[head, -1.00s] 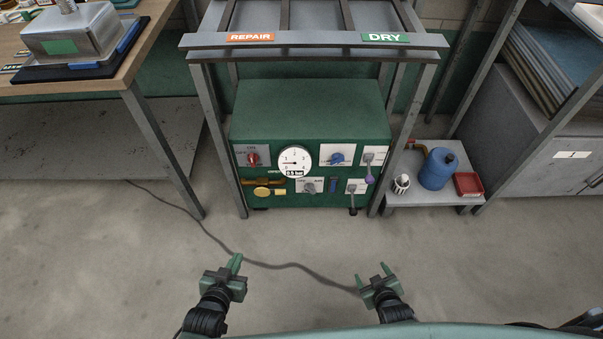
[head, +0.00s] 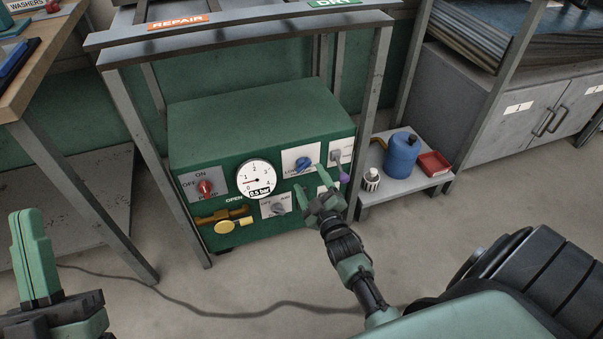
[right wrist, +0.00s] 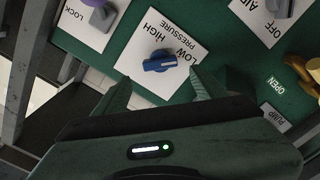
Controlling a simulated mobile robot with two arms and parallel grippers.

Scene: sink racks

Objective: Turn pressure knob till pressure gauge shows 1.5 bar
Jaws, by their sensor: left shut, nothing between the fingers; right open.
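The pressure gauge (head: 256,179) is a round white dial on the green pump box (head: 265,115); its label reads 0.5 bar. The blue pressure knob (head: 302,165) sits on a white plate to the right of the gauge. In the right wrist view the knob (right wrist: 160,61) is on a plate marked LOW, HIGH and PRESSURE. My right gripper (head: 318,188) is open and empty in front of the panel, just below the knob in the head view. In the wrist view its fingers lie apart on either side below the knob, not touching it. My left gripper (head: 32,255) is shut and empty at the lower left.
A red pump switch (head: 205,188) and a yellow valve handle (head: 228,226) are on the panel's left. A grey lever (head: 278,208) sits below the gauge. Rack legs (head: 372,105) flank the box. A low shelf (head: 405,180) holds a blue canister (head: 402,154).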

